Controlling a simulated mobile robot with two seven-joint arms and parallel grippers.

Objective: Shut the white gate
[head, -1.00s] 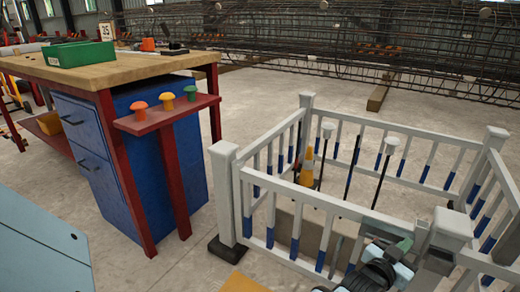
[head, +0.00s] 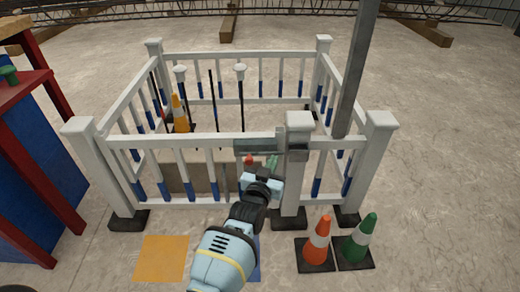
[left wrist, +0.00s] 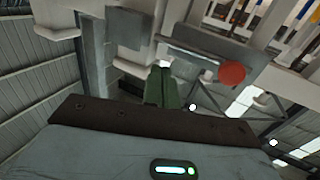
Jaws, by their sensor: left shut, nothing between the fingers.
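The white gate (head: 215,142), with blue-tipped bars, spans the front of a white pen in the head view. It runs in line from the left post (head: 85,135) to the middle post (head: 300,125), with no clear gap seen. A grey latch bar (head: 258,147) lies across its right end and the post. A red knob (left wrist: 232,75) is close by in the left wrist view. My left gripper (head: 272,163) is just below the latch; its green fingers (left wrist: 163,88) are shut and empty. I cannot tell whether they touch the latch. My right gripper is not in view.
An orange cone (head: 317,242) and a green cone (head: 360,240) stand before the right posts. An orange floor square (head: 162,258) lies in front. A red bench frame (head: 40,190) is at far left. A grey pole (head: 358,70) rises at the right.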

